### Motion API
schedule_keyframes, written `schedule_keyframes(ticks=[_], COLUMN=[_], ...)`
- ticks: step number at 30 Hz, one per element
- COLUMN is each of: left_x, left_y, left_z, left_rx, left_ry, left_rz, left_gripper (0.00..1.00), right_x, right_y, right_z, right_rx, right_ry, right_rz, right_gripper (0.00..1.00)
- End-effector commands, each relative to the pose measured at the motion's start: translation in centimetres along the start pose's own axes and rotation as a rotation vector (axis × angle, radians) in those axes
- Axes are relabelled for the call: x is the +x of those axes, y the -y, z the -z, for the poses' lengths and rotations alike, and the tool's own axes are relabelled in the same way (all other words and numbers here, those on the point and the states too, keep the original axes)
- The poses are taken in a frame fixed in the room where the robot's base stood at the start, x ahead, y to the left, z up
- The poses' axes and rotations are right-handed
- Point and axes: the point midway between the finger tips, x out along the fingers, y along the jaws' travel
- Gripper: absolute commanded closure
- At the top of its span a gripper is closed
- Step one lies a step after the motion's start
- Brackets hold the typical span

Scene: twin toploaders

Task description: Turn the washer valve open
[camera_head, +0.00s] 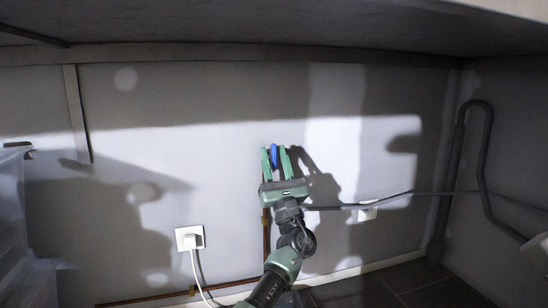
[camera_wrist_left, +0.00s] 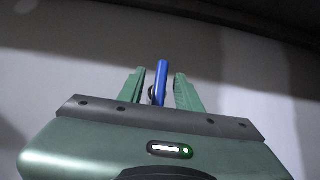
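The blue valve handle (camera_head: 274,156) is on the back wall, at the top of a copper pipe. It points upward. My left gripper (camera_head: 275,150) is raised in front of the wall with its two green fingers open, one on each side of the handle. In the left wrist view the blue handle (camera_wrist_left: 162,80) stands between the fingertips (camera_wrist_left: 160,82), with a visible gap to the right finger. It is nearer the left finger; whether it touches that one I cannot tell. The valve body is mostly hidden behind my gripper. My right gripper is not in view.
A white socket with a plug (camera_head: 190,238) and cable is low on the wall to the left. A grey hose (camera_head: 420,193) runs to the right toward a grey drain pipe (camera_head: 486,150). A counter (camera_head: 300,25) overhangs above. A clear plastic box (camera_head: 15,230) stands at the left edge.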

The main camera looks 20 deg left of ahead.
Motion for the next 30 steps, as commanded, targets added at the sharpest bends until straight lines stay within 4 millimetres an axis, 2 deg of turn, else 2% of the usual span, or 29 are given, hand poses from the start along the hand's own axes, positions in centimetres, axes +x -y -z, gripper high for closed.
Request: schedule_keyframes(ticks=[5, 9, 16, 26, 30], left_x=[-1.8, -4.3, -7.2, -7.8, -7.0], left_y=[0.1, 0.0, 0.0, 0.0, 0.0], left_z=[-0.2, -0.2, -0.1, 0.0, -0.7], left_rx=[0.002, 0.003, 0.001, 0.0, 0.0], left_ry=[-0.003, -0.003, -0.002, 0.0, 0.0], left_rz=[0.004, 0.003, 0.002, 0.0, 0.0], left_gripper=[0.65, 0.65, 0.65, 0.65, 0.65], right_x=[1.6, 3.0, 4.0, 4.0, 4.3], right_y=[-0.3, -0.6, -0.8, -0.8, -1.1], right_z=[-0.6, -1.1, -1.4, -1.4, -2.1], right_rx=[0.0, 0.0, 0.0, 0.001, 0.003], right_ry=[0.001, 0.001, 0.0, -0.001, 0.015], right_rz=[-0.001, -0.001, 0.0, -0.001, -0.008], right_gripper=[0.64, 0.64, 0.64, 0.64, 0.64])
